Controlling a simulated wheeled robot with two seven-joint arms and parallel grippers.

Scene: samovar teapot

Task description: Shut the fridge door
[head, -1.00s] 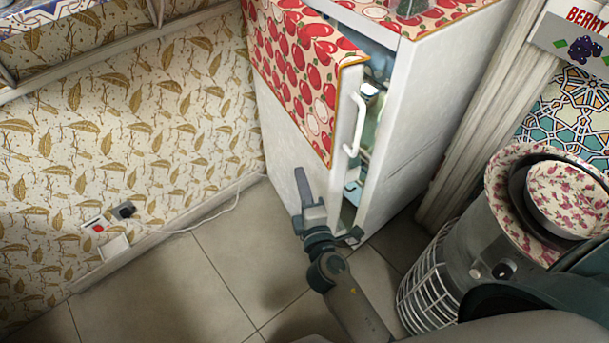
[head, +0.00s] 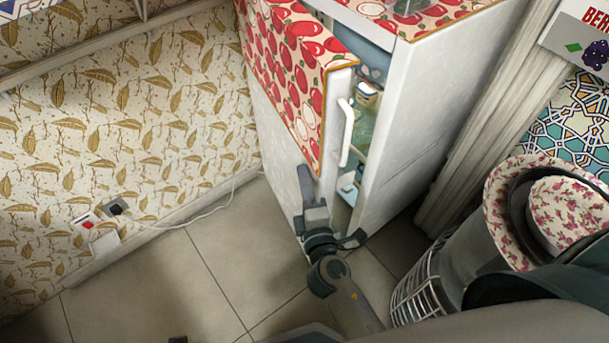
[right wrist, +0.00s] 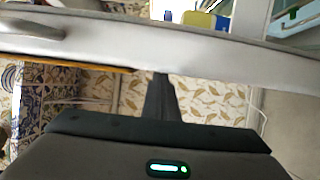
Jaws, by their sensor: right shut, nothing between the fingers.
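The fridge (head: 425,115) is a white cabinet with a red apple-patterned top. Its door (head: 285,80), apple-patterned above and white below, stands partly open, and shelves with items show in the gap. The white door handle (head: 346,132) is on the door's free edge. My right gripper (head: 304,172) is shut and empty, at the outer face of the door's lower part; I cannot tell if it touches. In the right wrist view the door (right wrist: 190,50) crosses above my gripper finger (right wrist: 161,78). My left gripper is not in view.
A patterned wall (head: 120,130) with a socket and white cable (head: 190,222) is at left. A bin-like container (head: 450,265) with floral bowls (head: 565,205) stands at right.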

